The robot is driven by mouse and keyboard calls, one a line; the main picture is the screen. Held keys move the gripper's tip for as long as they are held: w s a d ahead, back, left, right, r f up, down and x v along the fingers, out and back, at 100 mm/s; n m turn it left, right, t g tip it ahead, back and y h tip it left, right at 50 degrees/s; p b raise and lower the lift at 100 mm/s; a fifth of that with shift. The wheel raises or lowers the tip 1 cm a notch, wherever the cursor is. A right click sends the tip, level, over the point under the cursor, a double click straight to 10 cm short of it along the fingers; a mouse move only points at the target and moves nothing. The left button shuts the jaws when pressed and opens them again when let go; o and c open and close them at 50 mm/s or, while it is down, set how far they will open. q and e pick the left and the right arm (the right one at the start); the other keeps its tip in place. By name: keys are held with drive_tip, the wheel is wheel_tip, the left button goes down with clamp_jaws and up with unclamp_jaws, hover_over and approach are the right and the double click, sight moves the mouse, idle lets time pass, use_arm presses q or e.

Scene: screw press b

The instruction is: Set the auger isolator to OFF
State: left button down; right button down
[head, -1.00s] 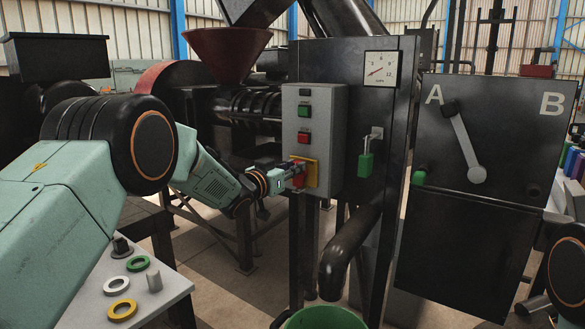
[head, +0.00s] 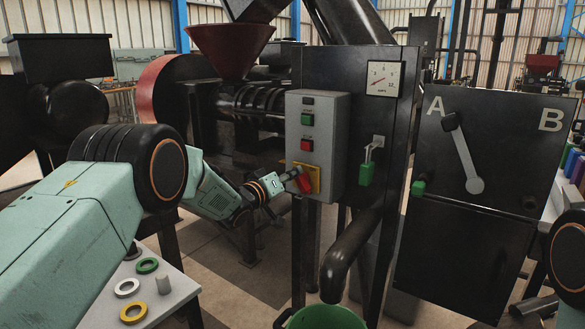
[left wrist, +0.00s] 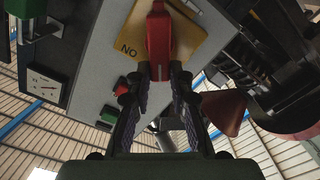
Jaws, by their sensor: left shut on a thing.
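The auger isolator is a red handle (head: 303,182) on a yellow plate (head: 315,177), low on the front of the grey control box (head: 327,130). In the head view the handle looks slanted. My left gripper (head: 295,178) reaches it from the left and is shut on the handle, partly covering it. In the left wrist view the red handle (left wrist: 159,45) stands between the two dark fingertips (left wrist: 158,77). Upside-down "ON" lettering shows on the yellow plate (left wrist: 195,38) beside it; an OFF mark cannot be made out. My right gripper is out of view.
Green (head: 307,119) and red (head: 306,145) buttons sit above the isolator. A black spout (head: 345,255) and green bucket (head: 325,318) are below. A small table with rings (head: 147,265) stands front left.

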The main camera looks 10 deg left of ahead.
use_arm(q)
drive_tip(key=n, duration=0.3)
drive_tip(key=f+n, duration=0.1)
drive_tip(key=n, duration=0.3)
drive_tip(key=a+n+p, duration=0.1)
drive_tip(key=n, duration=0.2)
drive_tip(key=shift+w+a+f+n, duration=0.1)
drive_tip(key=shift+w+f+n, duration=0.15)
drive_tip(key=shift+f+n, duration=0.15)
idle(0.4)
drive_tip(key=c, duration=1.2)
unclamp_jaws()
drive_tip(key=shift+f, duration=0.15)
drive_tip(key=v, duration=1.2)
